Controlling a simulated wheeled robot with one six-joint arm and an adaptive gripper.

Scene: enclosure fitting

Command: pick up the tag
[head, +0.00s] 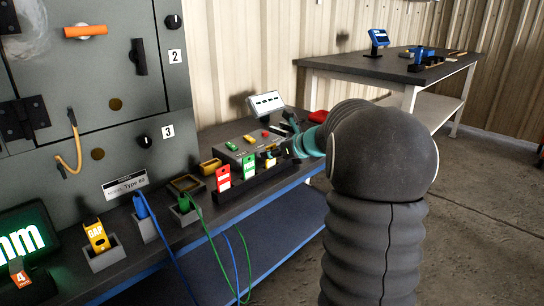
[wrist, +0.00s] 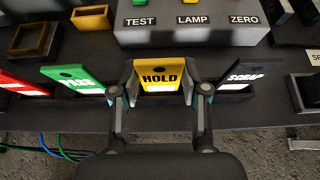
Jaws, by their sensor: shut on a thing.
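The yellow HOLD tag (wrist: 160,74) stands upright in the middle of the wrist view, in line with the other tags of a dark rack. My gripper (wrist: 161,88) has one finger on each side of it and is shut on it. The tag's lower end still appears to be at the rack slot; I cannot tell whether it is lifted at all. In the head view my gripper (head: 284,151) reaches the rack's right end, where a little of the yellow tag (head: 270,161) shows; the rest is hidden.
The green PASS tag (wrist: 75,78) is left of my gripper and the black SCRAP tag (wrist: 245,77) close on its right. A red tag (wrist: 20,84) is farther left. A grey box labelled TEST, LAMP and ZERO (wrist: 190,37) stands just behind. Blue and green cables hang in front.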

